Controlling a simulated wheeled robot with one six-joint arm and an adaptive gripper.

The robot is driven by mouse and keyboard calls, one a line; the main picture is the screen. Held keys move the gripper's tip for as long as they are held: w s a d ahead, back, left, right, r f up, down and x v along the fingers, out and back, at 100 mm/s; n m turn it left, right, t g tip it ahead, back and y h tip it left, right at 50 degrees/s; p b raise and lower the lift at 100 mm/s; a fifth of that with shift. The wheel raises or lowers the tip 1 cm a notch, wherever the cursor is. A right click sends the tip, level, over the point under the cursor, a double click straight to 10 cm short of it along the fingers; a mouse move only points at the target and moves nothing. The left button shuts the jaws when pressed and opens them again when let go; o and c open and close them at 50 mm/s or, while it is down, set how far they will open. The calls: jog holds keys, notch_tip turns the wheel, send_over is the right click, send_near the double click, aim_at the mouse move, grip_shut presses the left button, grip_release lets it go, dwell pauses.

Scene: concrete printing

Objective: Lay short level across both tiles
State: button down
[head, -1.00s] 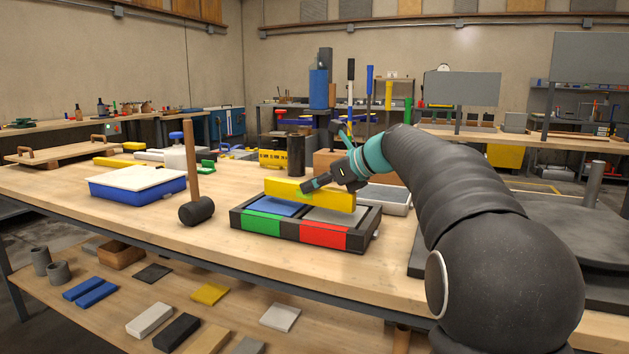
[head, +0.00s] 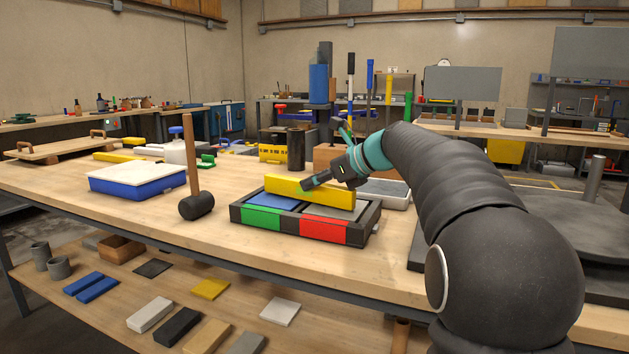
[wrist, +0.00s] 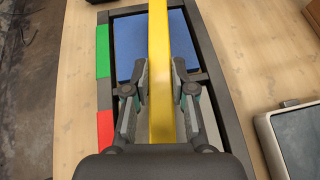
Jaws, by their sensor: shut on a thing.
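The short level (head: 290,189) is a yellow bar, held lengthwise across the dark frame. My gripper (head: 309,184) is shut on it near its middle; in the wrist view the fingers (wrist: 161,85) clasp both sides of the yellow level (wrist: 158,40). Under it lie the blue tile (head: 272,201) and the grey tile (head: 335,212), side by side in the dark tray (head: 237,215). The tray's front has a green patch and a red patch. The level spans over both tiles, low and close to them; I cannot tell whether it touches. The gripper hides part of the grey tile.
A mallet (head: 197,206) stands left of the tray, handle up. A white-topped blue box (head: 137,184) is further left. A dark cylinder (head: 296,150) and a grey-topped tray (head: 387,193) are behind. Bare bench lies in front of the tray.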

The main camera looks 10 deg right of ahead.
jog(key=shift+f, duration=0.25)
jog(key=c, duration=0.9)
grip_release()
